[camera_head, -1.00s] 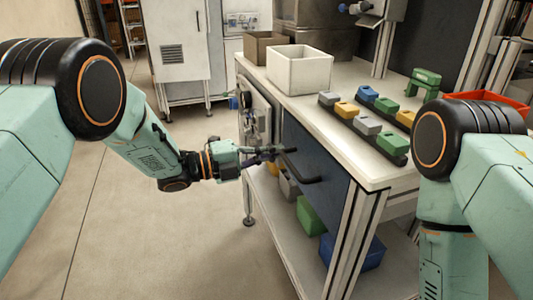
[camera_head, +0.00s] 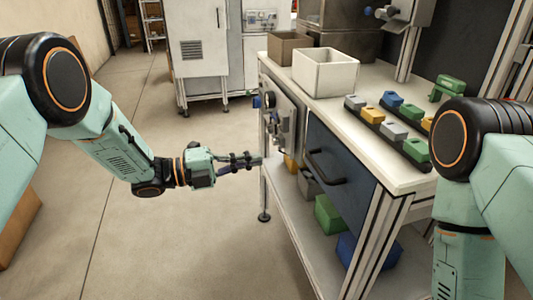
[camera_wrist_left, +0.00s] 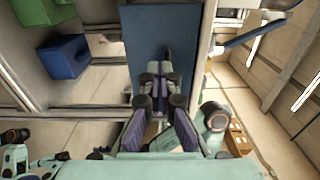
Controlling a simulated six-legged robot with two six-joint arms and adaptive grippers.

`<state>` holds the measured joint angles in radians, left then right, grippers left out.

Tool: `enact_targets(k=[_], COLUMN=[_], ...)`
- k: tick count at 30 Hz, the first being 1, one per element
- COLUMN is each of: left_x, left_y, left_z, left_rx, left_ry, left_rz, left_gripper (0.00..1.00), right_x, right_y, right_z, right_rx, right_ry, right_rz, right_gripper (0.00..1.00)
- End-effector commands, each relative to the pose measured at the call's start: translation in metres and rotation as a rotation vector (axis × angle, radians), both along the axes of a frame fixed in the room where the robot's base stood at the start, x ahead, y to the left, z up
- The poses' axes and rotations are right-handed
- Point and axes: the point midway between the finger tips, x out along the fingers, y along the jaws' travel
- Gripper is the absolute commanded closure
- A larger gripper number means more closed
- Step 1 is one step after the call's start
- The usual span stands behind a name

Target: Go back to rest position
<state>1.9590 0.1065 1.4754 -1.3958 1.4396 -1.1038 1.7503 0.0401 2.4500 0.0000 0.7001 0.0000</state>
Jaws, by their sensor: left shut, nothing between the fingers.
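My left gripper (camera_head: 248,162) is shut and empty. It points right, toward the left end of the workbench (camera_head: 398,181), and sits in front of the panel with fittings there. In the left wrist view the gripper's fingers (camera_wrist_left: 160,75) are together in front of a dark blue drawer front (camera_wrist_left: 150,35). The drawer front (camera_head: 340,163) and its black handle (camera_head: 322,168) show to the right of the gripper in the head view, apart from it. My right arm is at the right edge of the head view; its gripper is out of view.
On the bench top stand a white bin (camera_head: 325,75), a brown bin (camera_head: 288,48) and a rack of coloured blocks (camera_head: 395,131). Green (camera_head: 328,214) and blue (camera_head: 368,252) bins lie on the lower shelf.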

Motion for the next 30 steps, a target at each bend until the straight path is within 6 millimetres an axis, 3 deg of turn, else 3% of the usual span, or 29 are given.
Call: enact_targets(k=[5,9,13,17,20,24,26,30], left_x=[-0.003,0.01,0.018,0.0,-0.035,-0.103,-0.137,-0.222], left_y=[0.009,0.016,0.035,0.059,0.08,0.108,0.119,0.14], left_z=[-0.001,-0.012,-0.049,-0.104,-0.152,-0.206,-0.223,-0.249], left_rx=[-0.006,-0.031,-0.131,-0.243,-0.328,-0.426,-0.456,-0.505], left_ry=[0.023,0.197,0.549,0.925,1.214,1.538,1.651,1.861], left_rz=[0.0,0.089,0.326,0.589,0.813,1.12,1.249,1.55], left_gripper=[1.0,1.0,1.0,1.0,1.0,1.0,1.0,1.0], right_x=[0.0,0.0,0.0,0.0,0.0,0.0,0.0,0.0], right_y=[0.0,0.0,0.0,0.0,0.0,0.0,0.0,0.0], right_z=[0.002,0.002,0.002,0.005,0.008,0.013,0.015,0.02], right_rx=[0.0,0.0,0.0,0.0,0.0,0.0,0.0,0.0], right_ry=[0.0,0.0,0.0,0.0,0.001,0.001,0.0,0.0], right_rz=[0.0,0.0,0.0,0.0,0.0,0.0,0.0,0.0], right_gripper=[0.6,0.6,0.6,0.6,0.6,0.6,0.6,0.6])
